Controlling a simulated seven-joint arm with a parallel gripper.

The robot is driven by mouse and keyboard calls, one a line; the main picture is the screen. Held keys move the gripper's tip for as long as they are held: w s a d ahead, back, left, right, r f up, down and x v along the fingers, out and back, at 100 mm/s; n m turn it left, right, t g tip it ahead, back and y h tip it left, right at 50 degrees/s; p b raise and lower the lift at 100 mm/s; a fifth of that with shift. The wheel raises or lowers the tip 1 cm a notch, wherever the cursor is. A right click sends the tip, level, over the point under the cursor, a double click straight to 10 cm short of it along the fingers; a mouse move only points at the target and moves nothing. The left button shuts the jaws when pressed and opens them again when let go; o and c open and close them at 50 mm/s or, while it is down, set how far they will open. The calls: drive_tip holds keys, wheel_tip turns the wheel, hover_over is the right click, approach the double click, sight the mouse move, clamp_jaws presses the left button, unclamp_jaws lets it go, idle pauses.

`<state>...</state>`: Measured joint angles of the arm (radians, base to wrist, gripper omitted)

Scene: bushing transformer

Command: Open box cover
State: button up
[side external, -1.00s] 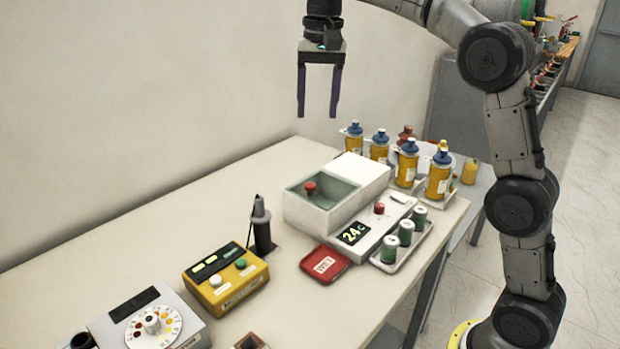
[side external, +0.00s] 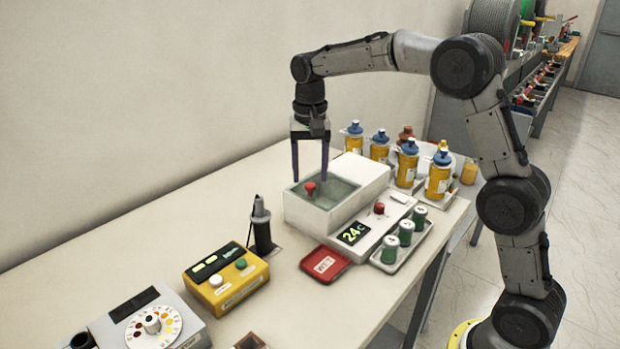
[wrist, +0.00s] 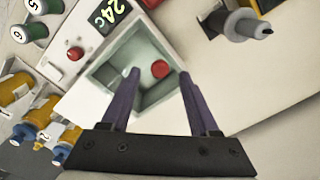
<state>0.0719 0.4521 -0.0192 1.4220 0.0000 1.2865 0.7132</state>
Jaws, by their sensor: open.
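The white box (side external: 366,172) stands on the table with a greenish see-through cover (side external: 338,193) over its square opening. The cover lies shut, with a round red knob (side external: 310,189) on it. In the wrist view the knob (wrist: 160,69) shows over the greenish square (wrist: 113,73). My gripper (side external: 310,180) points down above the box, with its purple fingers apart and nothing between them. In the wrist view the fingertips (wrist: 159,75) appear on either side of the knob; I cannot tell the exact height left between them and it.
A panel reading 24C (side external: 354,233) and a red button (side external: 379,208) adjoin the box's front. A black pen-like tool (side external: 261,225) stands left. A red tray (side external: 325,264) lies in front.

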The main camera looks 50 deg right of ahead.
drive_tip(key=shift+f, duration=1.1)
clamp_jaws()
drive_tip(key=shift+r, duration=0.1)
idle(0.6)
